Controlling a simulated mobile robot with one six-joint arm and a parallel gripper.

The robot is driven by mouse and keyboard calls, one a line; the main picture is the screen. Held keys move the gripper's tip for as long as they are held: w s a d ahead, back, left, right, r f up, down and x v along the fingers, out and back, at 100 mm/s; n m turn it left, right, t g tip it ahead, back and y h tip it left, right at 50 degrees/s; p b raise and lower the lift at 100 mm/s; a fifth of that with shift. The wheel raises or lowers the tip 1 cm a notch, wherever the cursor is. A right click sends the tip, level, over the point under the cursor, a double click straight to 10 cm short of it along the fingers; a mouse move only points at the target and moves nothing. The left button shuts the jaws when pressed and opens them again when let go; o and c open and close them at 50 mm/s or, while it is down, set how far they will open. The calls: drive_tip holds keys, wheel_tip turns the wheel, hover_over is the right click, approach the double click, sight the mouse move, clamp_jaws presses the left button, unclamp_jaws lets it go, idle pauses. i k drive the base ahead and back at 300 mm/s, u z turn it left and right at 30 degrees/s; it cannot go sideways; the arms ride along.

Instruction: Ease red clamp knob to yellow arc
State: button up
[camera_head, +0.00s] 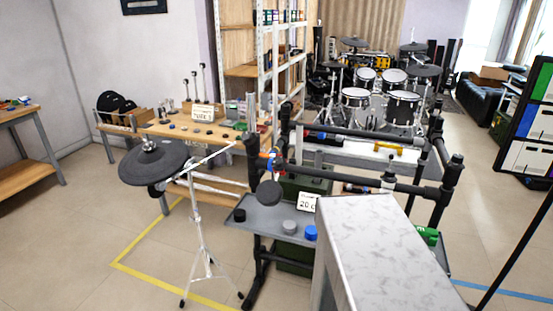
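A black tubular drum rack (283,145) stands in the middle of the view. A small part with red-orange and blue on it (272,161) sits at the clamp on its left upright. It may be the red clamp knob, but it is too small to tell. No yellow arc can be made out beside it. My gripper is not in view.
A grey tray (265,217) below holds a blue cap (311,233) and grey and black knobs. A pale marbled block (385,255) fills the lower right foreground. A cymbal pad on a stand (153,162) is left. Floor at far left is clear.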

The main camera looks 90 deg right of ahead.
sight(278, 161)
drive_tip(key=u, duration=0.1)
drive_tip(key=k, duration=1.15)
drive_tip(key=z, duration=0.45)
drive_tip(key=i, duration=0.5)
drive_tip(key=z, duration=0.05)
